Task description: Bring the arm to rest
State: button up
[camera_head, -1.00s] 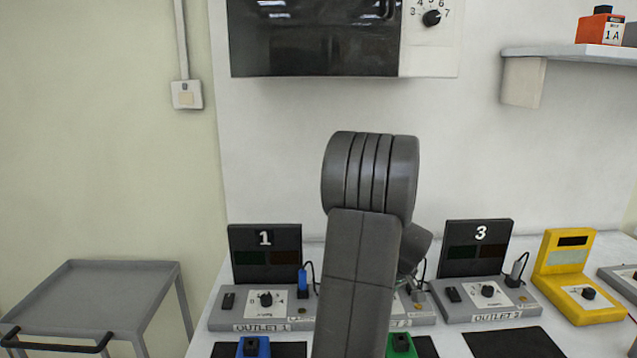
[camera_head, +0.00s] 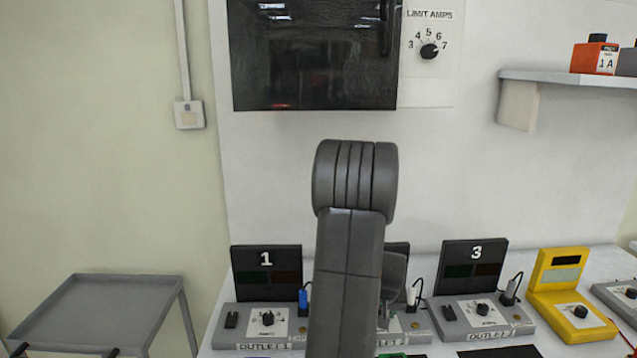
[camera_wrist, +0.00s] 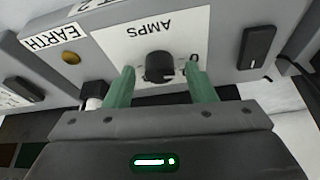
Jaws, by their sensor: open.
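My arm (camera_head: 348,265) stands upright in the middle of the head view, its rounded elbow part at the top, and hides most of the middle outlet unit. My gripper (camera_wrist: 162,85) shows in the wrist view as two green fingers spread apart, with nothing held between them. The black AMPS knob (camera_wrist: 159,66) of a grey outlet unit appears between the fingertips in the picture. I cannot tell whether the fingers touch the panel. In the head view the gripper is hidden behind the arm.
Outlet 1 (camera_head: 264,330) stands to the left of the arm and outlet 3 (camera_head: 480,316) to the right. A yellow meter (camera_head: 565,290) is farther right. A dark-windowed cabinet (camera_head: 315,60) and a shelf (camera_head: 570,80) hang above. A grey trolley (camera_head: 100,310) stands left.

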jog(key=shift+a+f+m+h+b, duration=0.1)
jog(key=shift+m+h+b, duration=0.45)
jog(key=shift+m, duration=0.85)
jog(key=shift+g, duration=0.3)
jog(key=shift+m+h+b, duration=0.45)
jog(key=shift+m+b, duration=0.45)
jog(key=shift+m, duration=0.2)
